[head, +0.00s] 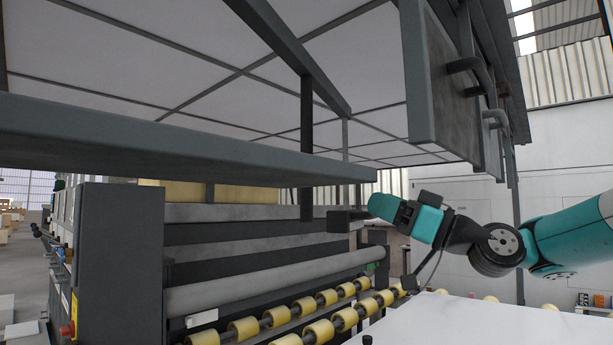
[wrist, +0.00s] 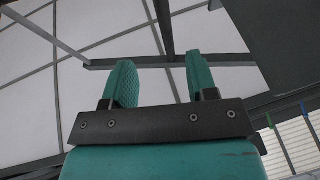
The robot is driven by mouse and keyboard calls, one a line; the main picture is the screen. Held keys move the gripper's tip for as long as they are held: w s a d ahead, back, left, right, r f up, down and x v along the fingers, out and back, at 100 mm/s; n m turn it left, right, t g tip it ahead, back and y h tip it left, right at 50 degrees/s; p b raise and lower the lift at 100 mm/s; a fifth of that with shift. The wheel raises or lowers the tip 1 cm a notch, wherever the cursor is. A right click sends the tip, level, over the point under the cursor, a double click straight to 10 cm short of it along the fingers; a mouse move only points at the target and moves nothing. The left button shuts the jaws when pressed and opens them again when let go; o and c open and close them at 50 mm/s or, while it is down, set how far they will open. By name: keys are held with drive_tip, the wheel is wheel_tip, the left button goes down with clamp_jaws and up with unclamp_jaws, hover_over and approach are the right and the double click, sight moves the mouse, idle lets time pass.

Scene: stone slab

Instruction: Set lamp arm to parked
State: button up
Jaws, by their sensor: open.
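My gripper (head: 376,204) is raised at the centre right in the head view, its teal fingers pointing left. In the wrist view my gripper (wrist: 160,78) is open, with nothing between the finger pads. No part is clearly marked as the lamp arm. A dark upright bar (head: 307,150) hangs from the overhead frame, left of my gripper. A dark block (head: 345,217) shows just left of the fingers; I cannot tell whether they touch. In the wrist view a grey crossbar (wrist: 140,61) and an upright post (wrist: 164,25) lie beyond the fingertips.
A wide grey beam (head: 180,142) crosses the left, below a white panelled canopy (head: 330,75). A dark panel with handles (head: 470,68) hangs above my arm. Below are yellow rollers (head: 318,331), a dark machine housing (head: 120,262) and a pale slab (head: 470,322).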

drive_tip(key=p+x, duration=1.1)
drive_tip(key=x, duration=0.6)
drive_tip(key=shift+s+a+f, duration=0.1)
drive_tip(key=shift+f, duration=0.05)
clamp_jaws()
